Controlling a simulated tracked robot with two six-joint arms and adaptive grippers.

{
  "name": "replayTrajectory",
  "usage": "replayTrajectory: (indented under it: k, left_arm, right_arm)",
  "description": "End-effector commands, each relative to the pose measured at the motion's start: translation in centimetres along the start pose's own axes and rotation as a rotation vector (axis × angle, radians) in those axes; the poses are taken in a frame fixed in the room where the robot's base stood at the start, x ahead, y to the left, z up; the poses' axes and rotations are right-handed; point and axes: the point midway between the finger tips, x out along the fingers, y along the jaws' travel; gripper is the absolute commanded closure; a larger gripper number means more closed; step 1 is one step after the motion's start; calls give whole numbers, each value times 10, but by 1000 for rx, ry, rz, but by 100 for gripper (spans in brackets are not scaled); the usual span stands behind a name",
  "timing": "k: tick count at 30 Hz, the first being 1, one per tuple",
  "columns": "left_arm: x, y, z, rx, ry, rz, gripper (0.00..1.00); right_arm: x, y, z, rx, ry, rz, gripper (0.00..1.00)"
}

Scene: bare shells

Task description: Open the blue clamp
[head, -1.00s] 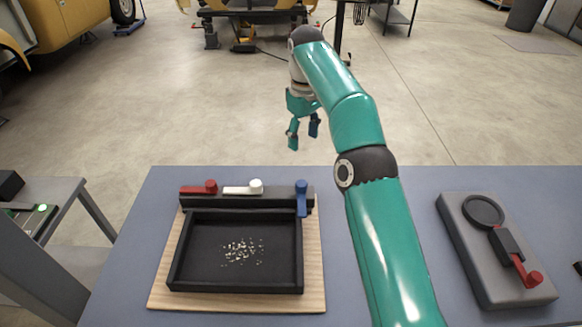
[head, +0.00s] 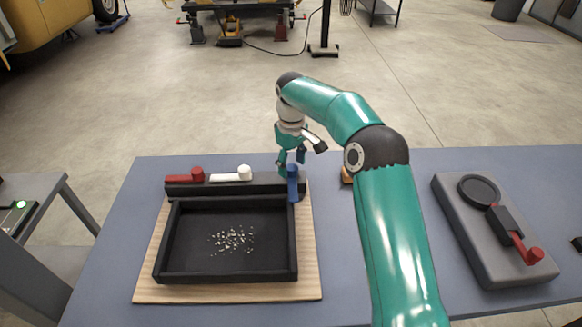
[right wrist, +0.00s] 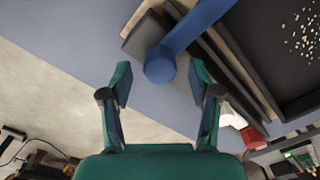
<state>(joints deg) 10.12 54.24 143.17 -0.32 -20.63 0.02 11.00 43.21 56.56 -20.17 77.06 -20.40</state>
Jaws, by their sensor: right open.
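The blue clamp (head: 293,184) is a lever with a round knob at the right end of the black bar behind the black tray (head: 160,262). Its lever points toward the tray. My right gripper (head: 291,163) is open just above and behind the blue knob. In the right wrist view the blue clamp (right wrist: 190,38) reaches down to its knob, which shows between the two open fingers of the right gripper (right wrist: 160,82). I see no contact with the knob. My left gripper is not in view.
A red lever (head: 184,175) and a white lever (head: 232,174) sit on the same bar. Pale bits (head: 232,240) lie in the tray on a wooden board (head: 310,270). A grey fixture (head: 470,240) with a red-handled clamp stands at the right.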

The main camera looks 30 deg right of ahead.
Motion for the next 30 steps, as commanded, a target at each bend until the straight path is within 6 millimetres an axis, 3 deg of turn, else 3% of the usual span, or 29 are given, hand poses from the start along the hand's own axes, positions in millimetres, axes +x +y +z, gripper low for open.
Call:
replayTrajectory:
  k: [4,13,24,30]
  left_arm:
    - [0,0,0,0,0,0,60]
    - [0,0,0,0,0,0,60]
    - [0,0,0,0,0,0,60]
    - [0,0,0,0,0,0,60]
  right_arm:
    - [10,0,0,1,0,0,38]
    - [12,0,0,1,0,0,38]
    - [11,0,0,0,0,0,98]
    - [11,0,0,0,0,0,100]
